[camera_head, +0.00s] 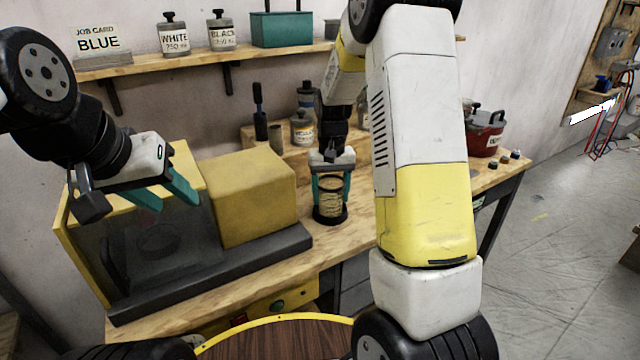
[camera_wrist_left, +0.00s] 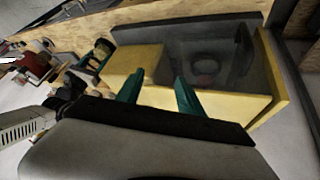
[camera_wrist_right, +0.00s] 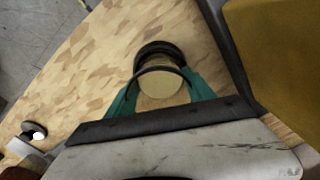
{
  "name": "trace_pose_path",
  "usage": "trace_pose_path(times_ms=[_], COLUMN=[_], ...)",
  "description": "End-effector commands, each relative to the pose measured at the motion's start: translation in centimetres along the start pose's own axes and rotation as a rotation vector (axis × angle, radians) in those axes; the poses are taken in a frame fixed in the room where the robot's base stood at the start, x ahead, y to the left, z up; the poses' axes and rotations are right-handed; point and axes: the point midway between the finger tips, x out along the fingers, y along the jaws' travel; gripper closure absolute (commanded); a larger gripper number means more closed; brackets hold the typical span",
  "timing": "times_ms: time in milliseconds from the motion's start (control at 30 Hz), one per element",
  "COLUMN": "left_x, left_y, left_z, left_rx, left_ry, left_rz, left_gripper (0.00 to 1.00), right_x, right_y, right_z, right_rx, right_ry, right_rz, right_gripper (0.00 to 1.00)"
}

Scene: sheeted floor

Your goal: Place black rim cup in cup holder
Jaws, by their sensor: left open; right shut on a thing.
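The tan cup with a black rim (camera_head: 330,197) is between the teal fingers of my right gripper (camera_head: 331,188), which is shut on it over the wooden bench. The right wrist view shows the cup's round tan face (camera_wrist_right: 160,86) and its black rim between the fingers. A black ring-like holder (camera_head: 331,217) is at the cup's lower end, and it also shows in the right wrist view (camera_wrist_right: 158,50). I cannot tell whether the cup is fully seated in it. My left gripper (camera_head: 168,193) is open and empty in front of the yellow machine; its fingers also show in the left wrist view (camera_wrist_left: 158,92).
A yellow machine with a clear-sided chamber (camera_head: 252,190) stands left of the cup; a dark ring (camera_head: 158,238) is inside. Bottles (camera_head: 303,128) stand on a riser behind. A red pot (camera_head: 486,135) is at the right. A shelf (camera_head: 260,60) is above. Bare bench lies beside the cup.

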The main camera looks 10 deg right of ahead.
Motion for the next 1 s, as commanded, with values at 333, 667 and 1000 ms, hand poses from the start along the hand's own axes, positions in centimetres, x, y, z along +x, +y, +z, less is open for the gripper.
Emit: trace_pose_path(times_ms=[333,667,1000], left_x=[0.0,0.0,0.0], left_y=[0.0,0.0,0.0], left_z=[0.0,0.0,0.0], left_rx=[0.0,0.0,0.0], left_ry=[0.0,0.0,0.0], left_rz=[0.0,0.0,0.0], left_gripper=[0.56,0.56,0.56], right_x=[0.3,0.2,-5.2], right_y=[0.0,0.0,0.0], right_z=[0.0,0.0,-0.1], right_rx=[0.0,0.0,0.001], right_ry=[-0.001,0.0,0.004], right_rz=[0.0,0.0,-0.001], right_gripper=[0.17,0.16,0.16])
